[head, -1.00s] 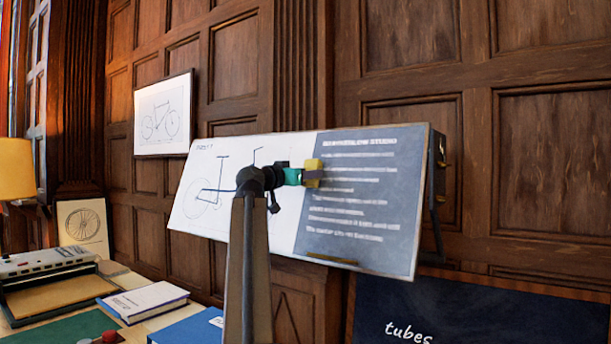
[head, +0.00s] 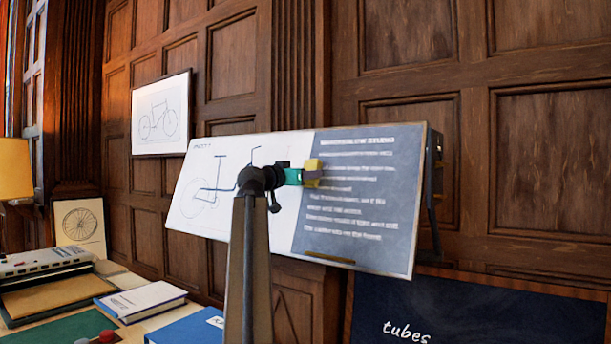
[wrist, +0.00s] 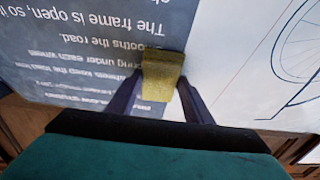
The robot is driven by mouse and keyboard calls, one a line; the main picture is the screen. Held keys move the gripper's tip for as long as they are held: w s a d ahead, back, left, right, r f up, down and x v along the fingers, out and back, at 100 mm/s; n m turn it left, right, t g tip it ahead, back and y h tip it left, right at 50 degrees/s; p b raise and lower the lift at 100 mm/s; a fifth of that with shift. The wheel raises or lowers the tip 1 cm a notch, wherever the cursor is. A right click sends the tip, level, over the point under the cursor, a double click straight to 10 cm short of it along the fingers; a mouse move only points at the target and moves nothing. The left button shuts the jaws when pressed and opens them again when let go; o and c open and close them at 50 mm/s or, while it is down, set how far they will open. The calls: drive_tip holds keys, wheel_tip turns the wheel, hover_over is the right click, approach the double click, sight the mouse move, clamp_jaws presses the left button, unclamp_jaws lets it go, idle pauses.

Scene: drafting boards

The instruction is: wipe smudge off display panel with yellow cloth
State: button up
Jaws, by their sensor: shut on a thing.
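The display panel (head: 365,190) is a tilted board with a dark blue-grey text half on the right and a white half with a bicycle drawing on the left. My gripper (head: 312,176) is shut on a yellow cloth (head: 313,164), a small block-like pad, near the border between the two halves. In the wrist view the cloth (wrist: 163,68) sits between my two dark fingers, over the text side beside the white side. It looks against or very close to the panel; contact cannot be told for sure. I cannot make out a distinct smudge.
A desk at lower left holds a white book (head: 142,300), a blue book (head: 190,328) and a grey device (head: 40,262). A yellow lamp (head: 15,168) stands at the left edge. A dark "tubes" board (head: 480,305) is below right. Wood panelling is behind.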

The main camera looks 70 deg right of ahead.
drive_tip(key=shift+s+a, duration=0.3)
drive_tip(key=shift+s, duration=0.65)
drive_tip(key=shift+s+a, duration=0.3)
drive_tip(key=shift+s, duration=0.6)
drive_tip(key=shift+d, duration=0.15)
drive_tip(key=shift+w+d+b, duration=0.25)
drive_tip(key=shift+w+b, duration=0.2)
drive_tip(key=shift+w, duration=0.5)
drive_tip(key=shift+w+d+b, duration=0.25)
drive_tip(key=shift+w+b, duration=0.15)
drive_tip(key=shift+w, duration=0.55)
drive_tip(key=shift+a, duration=0.1)
drive_tip(key=shift+w+a+r, duration=0.25)
drive_tip(key=shift+a+r, duration=0.1)
drive_tip(key=shift+a, duration=0.55)
drive_tip(key=shift+w+a+r, duration=0.2)
drive_tip(key=shift+a+r, duration=0.15)
drive_tip(key=shift+a, duration=0.5)
drive_tip(key=shift+w+a+r, duration=0.25)
drive_tip(key=shift+a+r, duration=0.1)
drive_tip(key=shift+a, duration=0.55)
drive_tip(key=shift+a, duration=0.1)
drive_tip(key=shift+w+a+r, duration=0.2)
drive_tip(key=shift+a+r, duration=0.05)
drive_tip(key=shift+a, duration=0.4)
drive_tip(key=shift+w+a+r, duration=0.2)
drive_tip(key=shift+a+r, duration=0.05)
drive_tip(key=shift+a, duration=0.35)
